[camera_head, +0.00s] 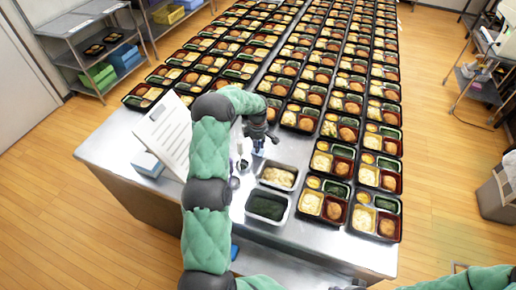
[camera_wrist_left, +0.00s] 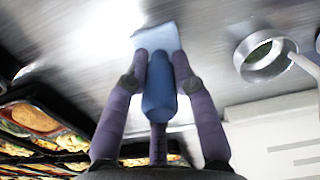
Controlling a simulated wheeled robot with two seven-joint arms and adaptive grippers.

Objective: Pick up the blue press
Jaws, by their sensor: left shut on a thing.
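The blue press (camera_wrist_left: 158,92) has a rounded blue handle and a flat, lighter blue foot (camera_wrist_left: 156,35). My left gripper (camera_wrist_left: 160,62) is shut on its handle, with purple fingers on both sides. In the head view, my left gripper (camera_head: 259,138) points down over the steel table, and the blue press (camera_head: 258,152) shows small beneath it. I cannot tell if the foot touches the table. Of my right arm, a green link shows at the lower right; a dark part at the bottom edge may be its gripper, too cut off to read.
A steel pan of pale food (camera_head: 278,177) and a pan of dark green food (camera_head: 267,207) stand near the press. A small metal cup (camera_wrist_left: 265,57) is beside it. Rows of filled bento trays (camera_head: 322,208) cover the right and far table. A white sheet (camera_head: 164,133) stands at left.

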